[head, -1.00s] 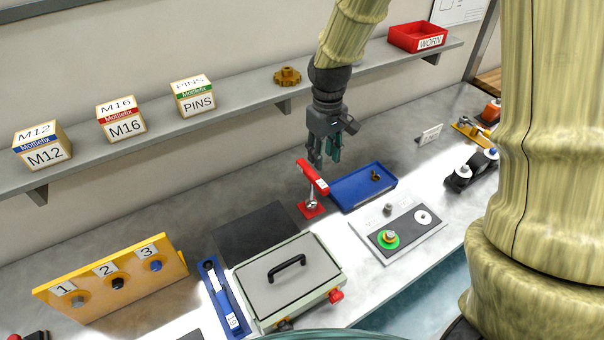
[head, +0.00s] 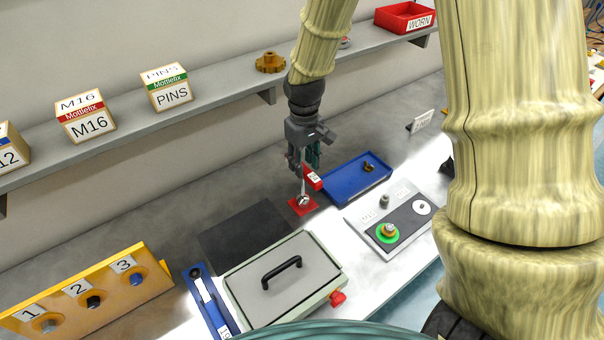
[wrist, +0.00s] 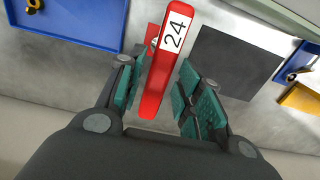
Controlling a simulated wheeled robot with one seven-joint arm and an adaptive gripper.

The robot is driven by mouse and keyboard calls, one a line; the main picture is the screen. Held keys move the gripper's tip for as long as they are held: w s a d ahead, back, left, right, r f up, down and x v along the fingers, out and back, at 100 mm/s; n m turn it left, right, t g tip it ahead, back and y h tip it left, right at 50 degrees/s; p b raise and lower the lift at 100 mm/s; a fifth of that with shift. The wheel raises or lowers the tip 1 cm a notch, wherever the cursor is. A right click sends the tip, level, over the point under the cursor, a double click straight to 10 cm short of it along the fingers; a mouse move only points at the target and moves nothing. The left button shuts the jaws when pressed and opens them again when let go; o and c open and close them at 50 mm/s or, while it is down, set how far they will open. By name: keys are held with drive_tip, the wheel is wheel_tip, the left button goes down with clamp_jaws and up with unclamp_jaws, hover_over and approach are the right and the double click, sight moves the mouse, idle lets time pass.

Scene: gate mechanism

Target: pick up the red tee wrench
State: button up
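The red tee wrench (wrist: 158,85) has a red bar handle labelled 24. In the head view its handle (head: 313,178) sits on a metal shaft above a small red base plate (head: 302,206), left of the blue tray. My gripper (head: 304,160) is at the handle, partly covering it in the head view. In the wrist view my gripper (wrist: 158,98) is open, with its teal-padded fingers on either side of the red handle. Gaps show between the pads and the handle, so it is not held. The shaft is hidden below the handle in the wrist view.
A blue tray (head: 338,194) with a small brass part lies to the right. A lidded grey box (head: 250,274) stands in front, and a dark mat (head: 240,240) lies to the left. A wall shelf (head: 215,112) with labelled boxes runs behind my arm.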

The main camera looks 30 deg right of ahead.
sight(303, 196)
drive_tip(key=shift+f, duration=0.8)
drive_tip(key=shift+w+f+p, duration=0.15)
drive_tip(key=shift+f+p, duration=1)
drive_tip(key=shift+f, duration=0.3)
drive_tip(key=shift+f+p, duration=0.3)
drive_tip(key=shift+f, duration=0.85)
clamp_jaws()
